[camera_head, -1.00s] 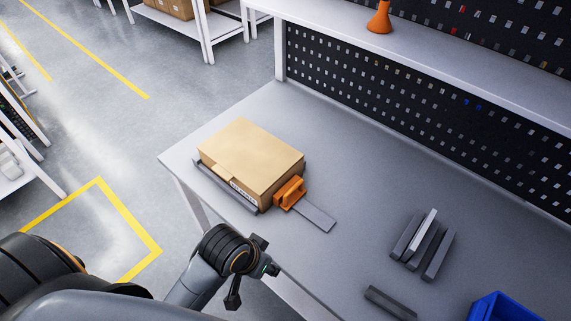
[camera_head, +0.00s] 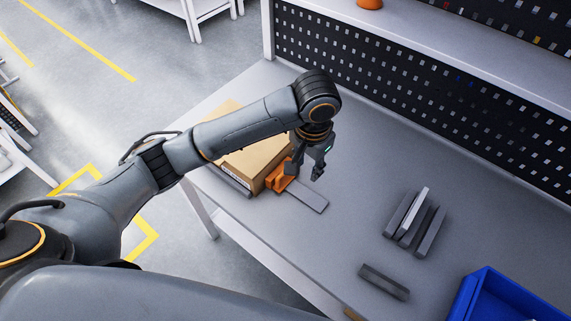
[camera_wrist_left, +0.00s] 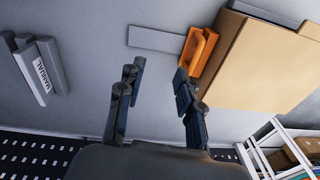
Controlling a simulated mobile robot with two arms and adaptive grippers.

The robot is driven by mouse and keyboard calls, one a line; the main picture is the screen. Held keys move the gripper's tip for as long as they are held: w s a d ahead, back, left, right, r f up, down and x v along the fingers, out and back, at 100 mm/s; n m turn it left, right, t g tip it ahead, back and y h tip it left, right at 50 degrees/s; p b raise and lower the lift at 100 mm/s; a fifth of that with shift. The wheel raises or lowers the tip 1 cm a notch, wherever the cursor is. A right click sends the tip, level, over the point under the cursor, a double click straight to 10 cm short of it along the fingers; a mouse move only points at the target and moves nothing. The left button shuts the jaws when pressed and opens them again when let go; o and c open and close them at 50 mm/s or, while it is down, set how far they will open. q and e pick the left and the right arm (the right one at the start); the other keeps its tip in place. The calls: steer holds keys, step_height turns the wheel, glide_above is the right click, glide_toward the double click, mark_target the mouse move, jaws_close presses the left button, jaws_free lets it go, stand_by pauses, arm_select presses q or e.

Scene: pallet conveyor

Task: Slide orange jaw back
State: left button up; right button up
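The orange jaw (camera_head: 277,181) sits on a flat grey rail (camera_head: 308,197), against the side of a cardboard box (camera_head: 265,152) on the grey table. In the left wrist view the orange jaw (camera_wrist_left: 196,48) is near the top middle, with the rail (camera_wrist_left: 157,38) to its left and the box (camera_wrist_left: 262,65) to its right. My left gripper (camera_head: 305,170) is open and empty, with its fingers pointing down close to the jaw. Its arm hides part of the box. In the wrist view one finger of the gripper (camera_wrist_left: 160,80) appears beside the jaw; contact cannot be told.
Several grey and white bars (camera_head: 413,220) lie on the table to the right, with a single dark bar (camera_head: 384,282) nearer. A blue bin (camera_head: 500,300) stands at the lower right. A pegboard (camera_head: 420,120) and shelf (camera_head: 440,45) run along the back. The table's middle is clear.

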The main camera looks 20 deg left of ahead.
arm_select(q)
steer(key=w+a+r+n+y, duration=0.1)
steer(key=w+a+r+y, duration=0.1)
steer(key=w+a+r, duration=0.15)
steer(key=p+x, duration=0.1)
steer(key=x, duration=0.7)
steer(key=p+x, duration=0.1)
steer(key=x, duration=0.4)
steer(key=shift+s+a+p, duration=0.25)
steer(key=shift+s+p, duration=0.1)
jaws_close()
